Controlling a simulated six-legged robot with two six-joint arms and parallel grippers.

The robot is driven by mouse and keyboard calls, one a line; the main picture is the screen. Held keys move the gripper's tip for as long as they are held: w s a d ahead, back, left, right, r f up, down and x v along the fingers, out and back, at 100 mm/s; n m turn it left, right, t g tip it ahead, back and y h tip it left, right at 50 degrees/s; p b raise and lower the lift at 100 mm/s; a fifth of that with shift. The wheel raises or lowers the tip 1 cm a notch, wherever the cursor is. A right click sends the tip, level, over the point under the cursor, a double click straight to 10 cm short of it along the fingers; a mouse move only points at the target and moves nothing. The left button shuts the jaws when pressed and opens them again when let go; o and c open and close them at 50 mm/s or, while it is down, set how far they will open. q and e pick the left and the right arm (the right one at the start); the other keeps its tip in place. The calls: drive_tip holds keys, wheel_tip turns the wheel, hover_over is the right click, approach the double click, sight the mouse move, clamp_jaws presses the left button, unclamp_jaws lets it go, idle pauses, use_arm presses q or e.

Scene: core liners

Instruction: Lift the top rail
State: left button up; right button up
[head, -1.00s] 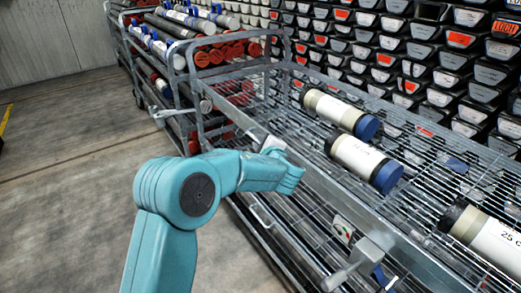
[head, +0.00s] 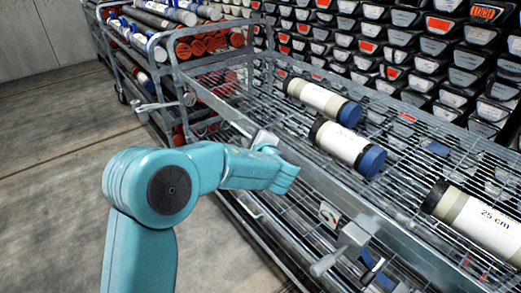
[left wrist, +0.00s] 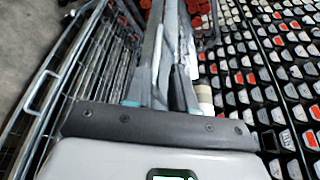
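The top rail (head: 325,192) is a grey metal bar along the near edge of the rack's upper wire shelf. It appears seated level with the shelf. My left arm's teal end lies beside and over the rail between these fittings, hiding the fingers in the head view. In the left wrist view, my left gripper's (left wrist: 166,72) grey fingers point along the rack. Whether they touch the rail is unclear. My right gripper is out of view.
Several capped core liners lie on the shelf, including two cream tubes with blue caps (head: 346,143) and a white one marked 25 cm (head: 485,222). Stacked black bins (head: 440,75) stand behind. Another loaded rack (head: 175,30) is at far left. The floor (head: 50,200) at left is clear.

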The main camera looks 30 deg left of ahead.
use_arm(q)
drive_tip(key=v, duration=1.1)
drive_tip(key=shift+s+d, duration=0.1)
drive_tip(key=shift+s, duration=0.05)
drive_tip(key=s+d+f+g+h, duration=0.1)
drive_tip(key=s+f+g+h, duration=0.3)
drive_tip(key=f, duration=1.1)
drive_tip(key=s+d+f+n+g+h, duration=0.2)
drive_tip(key=s+d+f+n+h, duration=0.2)
drive_tip(key=s+d+f+n, duration=0.25)
drive_tip(key=s+d+f+n+g+h, duration=0.25)
drive_tip(key=s+f+n+h, duration=0.2)
drive_tip(key=s+f, duration=0.45)
drive_tip(key=s+d+f+n+g+h, duration=0.1)
drive_tip(key=s+d+f+n+h, duration=0.2)
drive_tip(key=s+d+f+n, duration=0.45)
wheel_tip(320, 180, up, 14)
drive_tip(key=w+a+m+p, duration=0.1)
drive_tip(key=a+m+p, duration=0.1)
drive_tip(key=p, duration=1.4)
drive_tip(key=shift+a, duration=0.35)
